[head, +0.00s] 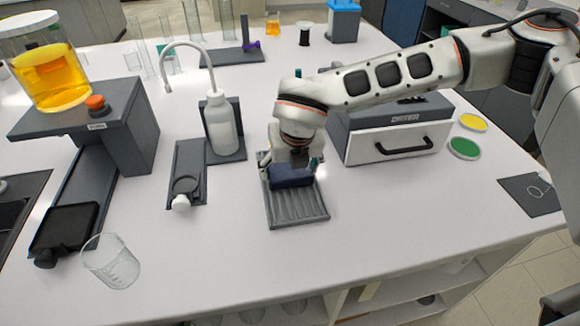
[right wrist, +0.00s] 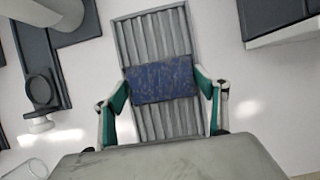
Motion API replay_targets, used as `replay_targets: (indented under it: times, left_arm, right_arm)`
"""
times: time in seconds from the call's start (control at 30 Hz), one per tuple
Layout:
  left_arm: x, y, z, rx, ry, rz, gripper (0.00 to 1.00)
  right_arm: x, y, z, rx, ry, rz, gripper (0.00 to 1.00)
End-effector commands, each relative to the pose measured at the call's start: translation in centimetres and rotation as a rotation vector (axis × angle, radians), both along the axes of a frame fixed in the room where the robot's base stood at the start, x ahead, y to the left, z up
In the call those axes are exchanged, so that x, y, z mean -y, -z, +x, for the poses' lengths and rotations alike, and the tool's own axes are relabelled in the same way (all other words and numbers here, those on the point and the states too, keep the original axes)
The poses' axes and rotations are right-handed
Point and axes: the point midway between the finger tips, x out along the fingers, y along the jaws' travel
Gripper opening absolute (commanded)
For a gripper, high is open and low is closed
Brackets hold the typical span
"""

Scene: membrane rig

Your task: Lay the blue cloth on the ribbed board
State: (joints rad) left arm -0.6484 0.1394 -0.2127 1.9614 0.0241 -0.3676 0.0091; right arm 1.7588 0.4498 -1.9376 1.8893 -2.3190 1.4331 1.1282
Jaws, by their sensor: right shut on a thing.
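The blue cloth (head: 291,177) is a folded dark blue block over the upper part of the grey ribbed board (head: 298,208). In the right wrist view the cloth (right wrist: 163,81) lies across the ribs of the board (right wrist: 152,38), between the fingers. My right gripper (head: 292,170) is over the board and shut on the cloth; its green-padded fingers (right wrist: 163,88) are at the cloth's two ends. I cannot tell whether the cloth touches the ribs. My left gripper is in neither view.
A wash bottle (head: 220,125) on a dark stand is left of the board, beside a dark holder (head: 187,165). A drawer box (head: 397,145) stands to the right. The table in front of the board is clear.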

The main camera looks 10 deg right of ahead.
Motion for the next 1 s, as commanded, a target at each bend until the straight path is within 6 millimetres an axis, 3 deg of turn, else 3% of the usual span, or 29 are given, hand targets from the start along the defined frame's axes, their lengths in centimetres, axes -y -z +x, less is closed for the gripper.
replay_targets:
  times: [0.47, 0.5, 0.53, 1.0]
  left_arm:
    - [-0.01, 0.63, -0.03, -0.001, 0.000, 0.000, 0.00]
    - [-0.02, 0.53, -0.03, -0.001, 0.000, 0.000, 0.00]
    - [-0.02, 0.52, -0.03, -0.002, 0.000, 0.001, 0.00]
    - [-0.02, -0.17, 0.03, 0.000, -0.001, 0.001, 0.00]
  right_arm:
    - [-0.02, 0.56, 0.04, 0.002, 0.000, 0.001, 0.52]
    - [-0.02, 0.45, 0.03, 0.002, 0.000, 0.001, 0.83]
    - [-0.02, 0.43, 0.03, 0.002, 0.000, 0.001, 0.89]
    - [0.00, -0.03, 0.01, 0.001, 0.001, 0.000, 0.89]
